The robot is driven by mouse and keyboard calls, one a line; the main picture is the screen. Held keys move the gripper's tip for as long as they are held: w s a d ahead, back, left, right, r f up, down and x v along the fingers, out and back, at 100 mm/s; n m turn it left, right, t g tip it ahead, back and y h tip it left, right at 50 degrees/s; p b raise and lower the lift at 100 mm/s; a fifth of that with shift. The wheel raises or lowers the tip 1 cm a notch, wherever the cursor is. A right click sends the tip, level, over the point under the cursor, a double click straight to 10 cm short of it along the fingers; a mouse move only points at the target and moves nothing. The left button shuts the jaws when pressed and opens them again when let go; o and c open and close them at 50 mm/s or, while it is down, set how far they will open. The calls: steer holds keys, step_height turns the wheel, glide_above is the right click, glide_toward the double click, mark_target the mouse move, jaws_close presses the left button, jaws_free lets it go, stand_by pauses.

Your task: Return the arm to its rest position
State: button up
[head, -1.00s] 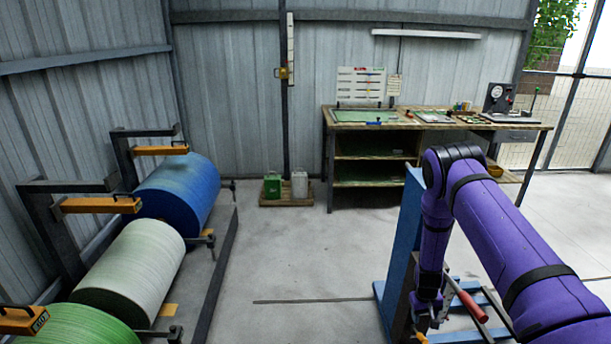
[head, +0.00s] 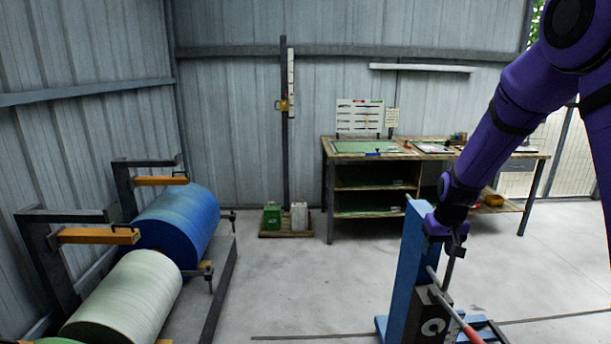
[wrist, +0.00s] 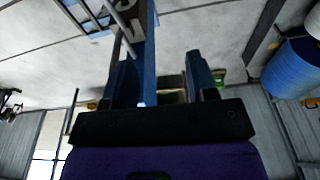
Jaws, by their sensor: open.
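My purple arm (head: 525,105) reaches in from the upper right of the head view, bent down towards a blue stand (head: 412,255). Its wrist end is at the top of the stand, and my fingers are hard to make out there. In the wrist view my gripper (wrist: 162,75) has two fingers set wide apart with nothing held between them. A blue post of the stand (wrist: 148,60) shows beyond the fingers, left of the middle. I cannot tell whether a finger touches it.
A red-handled lever (head: 466,330) juts from the stand's lower part. A workbench (head: 372,160) stands at the back wall. Blue (head: 180,225) and white (head: 125,295) rolls lie on a rack at left. The floor (head: 290,285) between rack and stand is clear.

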steer(key=s+a+r+t, duration=0.2)
steer(key=s+r, duration=1.3)
steer(key=r, duration=0.3)
steer(key=s+r, duration=0.3)
steer(key=s, duration=0.6)
steer(key=s+a+r+t, duration=0.1)
steer(key=s+r, duration=0.2)
steer(key=s, duration=0.7)
steer(key=shift+s+a, duration=0.2)
steer(key=shift+s, duration=0.1)
